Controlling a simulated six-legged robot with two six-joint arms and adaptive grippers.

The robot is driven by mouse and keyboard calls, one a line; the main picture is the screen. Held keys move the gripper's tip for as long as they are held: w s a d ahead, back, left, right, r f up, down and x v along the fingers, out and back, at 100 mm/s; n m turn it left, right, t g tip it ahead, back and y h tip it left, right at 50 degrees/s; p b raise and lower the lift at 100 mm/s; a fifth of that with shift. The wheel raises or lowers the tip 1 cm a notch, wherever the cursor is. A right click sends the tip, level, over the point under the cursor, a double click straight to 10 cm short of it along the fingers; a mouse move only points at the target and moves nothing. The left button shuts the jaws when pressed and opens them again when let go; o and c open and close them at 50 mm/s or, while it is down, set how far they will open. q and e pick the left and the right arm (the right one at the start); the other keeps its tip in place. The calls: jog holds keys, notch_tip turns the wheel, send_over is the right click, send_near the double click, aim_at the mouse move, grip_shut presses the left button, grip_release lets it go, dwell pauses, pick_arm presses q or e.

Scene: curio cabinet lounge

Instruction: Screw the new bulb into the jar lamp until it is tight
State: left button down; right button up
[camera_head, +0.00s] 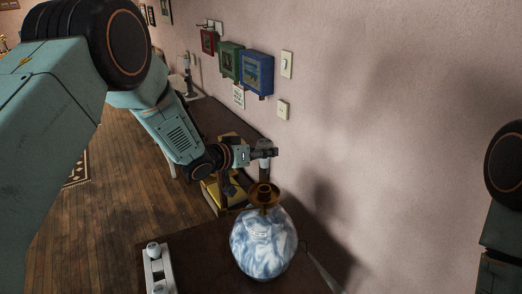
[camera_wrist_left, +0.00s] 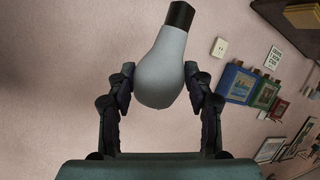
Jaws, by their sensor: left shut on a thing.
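My left gripper (camera_head: 264,154) is shut on a pale bulb (camera_head: 264,144) above the jar lamp. In the left wrist view, the two fingers of the gripper (camera_wrist_left: 160,78) press on either side of the bulb's wide grey glass (camera_wrist_left: 162,65), with its dark base toward the top edge. The jar lamp (camera_head: 262,246) is a round blue-and-white marbled jar with a brass socket top (camera_head: 264,194). The bulb is above the socket, with a visible gap between them. My right gripper is out of view; only part of that arm shows at the right edge.
A light grey holder (camera_head: 158,270) with a white knob-like piece stands on the dark table left of the lamp. A yellow object (camera_head: 212,193) lies behind the lamp. The pink wall is close on the right, with blue (camera_head: 257,75) and green (camera_head: 230,61) boxes and switch plates.

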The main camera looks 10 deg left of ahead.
pick_arm(q)
jog(key=shift+f, duration=0.1)
jog(key=shift+f+b, duration=1.6)
jog(key=shift+f, duration=0.85)
jog(key=shift+r, duration=0.1)
jog(key=shift+f+b, duration=0.65)
jog(key=shift+f, duration=0.6)
jog(key=shift+c, duration=2.3)
grip_release()
jog(key=shift+s+a+r, duration=0.1)
